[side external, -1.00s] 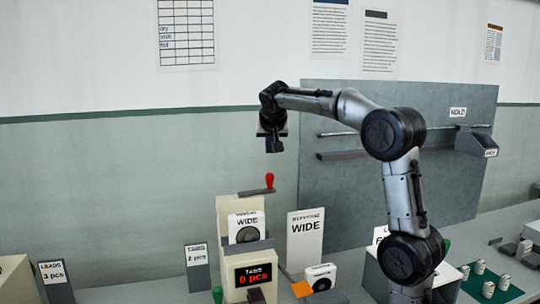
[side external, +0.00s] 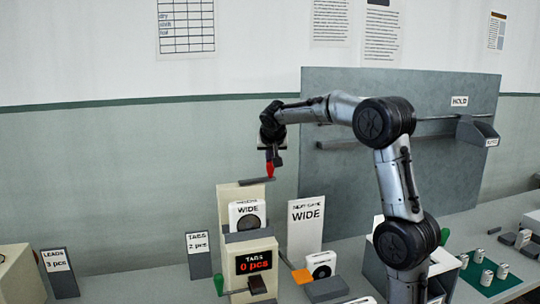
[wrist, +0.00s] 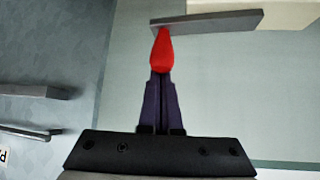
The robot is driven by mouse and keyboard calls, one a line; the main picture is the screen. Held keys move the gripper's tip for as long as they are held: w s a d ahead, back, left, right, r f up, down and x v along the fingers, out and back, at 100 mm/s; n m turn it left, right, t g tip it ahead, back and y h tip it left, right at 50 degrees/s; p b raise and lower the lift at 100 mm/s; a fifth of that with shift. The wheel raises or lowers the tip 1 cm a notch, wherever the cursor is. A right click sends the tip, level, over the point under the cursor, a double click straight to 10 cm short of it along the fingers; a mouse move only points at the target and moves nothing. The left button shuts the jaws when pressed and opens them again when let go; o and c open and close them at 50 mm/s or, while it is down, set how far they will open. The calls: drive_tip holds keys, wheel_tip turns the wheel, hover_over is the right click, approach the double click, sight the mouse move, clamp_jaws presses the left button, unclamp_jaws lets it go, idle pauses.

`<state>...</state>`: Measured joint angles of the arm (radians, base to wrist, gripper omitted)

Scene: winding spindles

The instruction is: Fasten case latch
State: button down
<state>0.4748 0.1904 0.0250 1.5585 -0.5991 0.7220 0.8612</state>
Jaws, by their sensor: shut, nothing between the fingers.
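A red knob (side external: 270,171) stands on a dark grey bar (side external: 256,181) at the top of the cream machine (side external: 226,197); this looks like the latch lever. My gripper (side external: 274,162) is shut and empty, pointing down at the knob. In the wrist view the fingertips (wrist: 159,78) are right at the narrow red knob (wrist: 161,52), which overlaps them; I cannot tell whether they touch. The grey bar (wrist: 208,21) extends right from the knob there.
A TABS sign (side external: 199,245) stands left. The space above the machine is otherwise open.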

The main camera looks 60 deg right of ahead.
drive_tip(key=shift+a, duration=0.1)
idle(0.3)
drive_tip(key=s+a+m+g, duration=0.1)
drive_tip(key=a+m+g, duration=0.1)
drive_tip(key=m, duration=0.1)
drive_tip(key=s+a+m+g, duration=0.1)
drive_tip(key=a+m+g, duration=0.1)
drive_tip(key=m, duration=0.1)
drive_tip(key=s+a+m+g+h, duration=0.1)
drive_tip(key=a+m+g, duration=0.1)
drive_tip(key=g, duration=0.1)
drive_tip(key=shift+s+m, duration=0.3)
drive_tip(key=shift+m, duration=0.1)
drive_tip(key=shift+w+a, duration=0.15)
drive_tip(key=shift+a, duration=1.3)
drive_tip(key=shift+w+a, duration=0.1)
drive_tip(key=shift+a, duration=1.35)
drive_tip(key=shift+d, duration=0.1)
drive_tip(key=shift+w+d, duration=0.45)
drive_tip(key=shift+w, duration=0.2)
